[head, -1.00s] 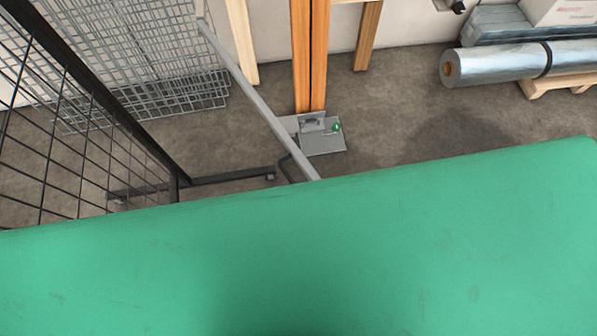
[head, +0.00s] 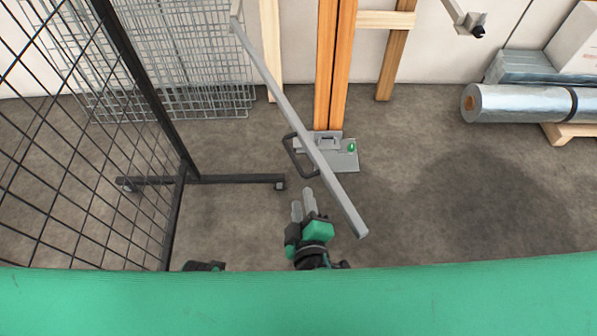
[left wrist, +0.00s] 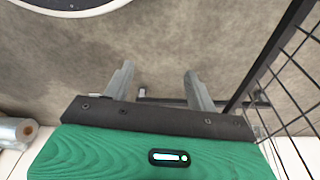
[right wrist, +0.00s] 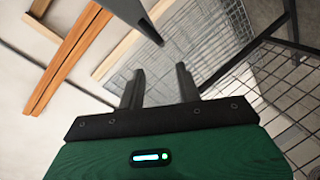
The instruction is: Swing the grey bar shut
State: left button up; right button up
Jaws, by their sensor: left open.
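The grey bar (head: 290,118) slants from an upper-left bracket (head: 236,15) down to a free end at lower right in the head view. A dark loop handle (head: 297,155) is on its left side. My right gripper (head: 302,198) is just below and left of the bar, apart from it, its fingers pointing up toward the handle. The right wrist view shows these fingers spread and empty, with the bar's end (right wrist: 140,18) beyond them. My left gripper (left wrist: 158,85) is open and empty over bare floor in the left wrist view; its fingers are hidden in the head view.
A black mesh panel (head: 120,90) on a floor foot (head: 225,179) stands at left. Wooden posts (head: 335,70) rise behind the bar from a grey plate (head: 346,160). A grey bracket with a black knob (head: 478,31) is at upper right.

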aim_at(296, 160)
pick_arm(q)
jog(key=f, duration=0.1)
jog(key=f+p, duration=0.1)
jog(key=f, duration=0.2)
jog(key=shift+s+a+f, duration=0.1)
jog(key=shift+s+a, duration=0.15)
jog(key=shift+s, duration=0.15)
pick_arm(e)
jog(key=x, duration=1.3)
jog(key=shift+w+f, duration=0.2)
jog(key=shift+w, duration=0.15)
pick_arm(q)
jog(key=shift+w, duration=0.1)
pick_arm(e)
jog(key=shift+c, duration=0.4)
grip_shut()
pick_arm(q)
jog(key=shift+w, duration=0.15)
